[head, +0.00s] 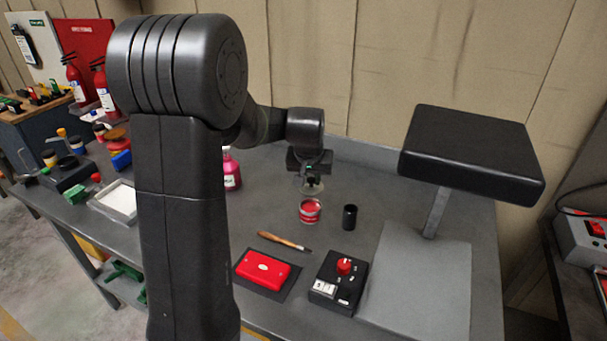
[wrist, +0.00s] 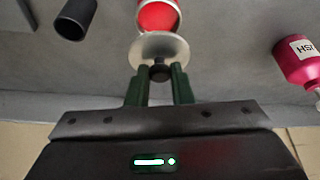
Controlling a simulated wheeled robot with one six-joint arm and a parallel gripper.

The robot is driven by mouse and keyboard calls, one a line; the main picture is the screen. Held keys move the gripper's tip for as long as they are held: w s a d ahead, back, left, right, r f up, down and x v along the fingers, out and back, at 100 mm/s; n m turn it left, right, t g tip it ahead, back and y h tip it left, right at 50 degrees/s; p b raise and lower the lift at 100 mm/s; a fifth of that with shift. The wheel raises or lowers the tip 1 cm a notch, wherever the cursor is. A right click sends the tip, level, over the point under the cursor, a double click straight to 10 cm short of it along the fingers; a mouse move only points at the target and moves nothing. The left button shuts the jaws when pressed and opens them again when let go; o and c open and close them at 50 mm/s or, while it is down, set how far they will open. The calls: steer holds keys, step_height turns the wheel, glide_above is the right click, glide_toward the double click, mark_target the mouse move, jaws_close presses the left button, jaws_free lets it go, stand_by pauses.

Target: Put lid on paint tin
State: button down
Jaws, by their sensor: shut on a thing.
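The paint tin (head: 310,212) is a small red and white can standing upright on the grey bench, with red showing at its open top. It also shows in the wrist view (wrist: 158,17), partly cut off by the top edge. My gripper (wrist: 161,76) is shut on the dark knob of the lid (wrist: 150,47), a pale round disc. In the head view the lid (head: 313,187) hangs just above the tin, beneath my gripper (head: 312,178). In the wrist view the lid overlaps the near edge of the tin; the exact gap between them is unclear.
A black cup (head: 350,217) stands right of the tin, and a pink bottle (head: 231,170) stands to its left. A brush (head: 284,241), a red box (head: 263,267) and a black control box (head: 338,280) lie in front. A black-topped stand (head: 470,150) rises at right.

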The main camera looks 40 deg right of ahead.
mark_target(310, 190)
steer(key=shift+f+b, duration=2)
steer(key=shift+f, duration=1.05)
steer(key=shift+f+b, duration=0.15)
steer(key=shift+b, duration=0.15)
steer(key=c, duration=0.7)
jaws_free()
steer(key=shift+r+p, duration=2.4)
steer(key=shift+r, duration=1.15)
steer(key=shift+c, duration=0.2)
jaws_close()
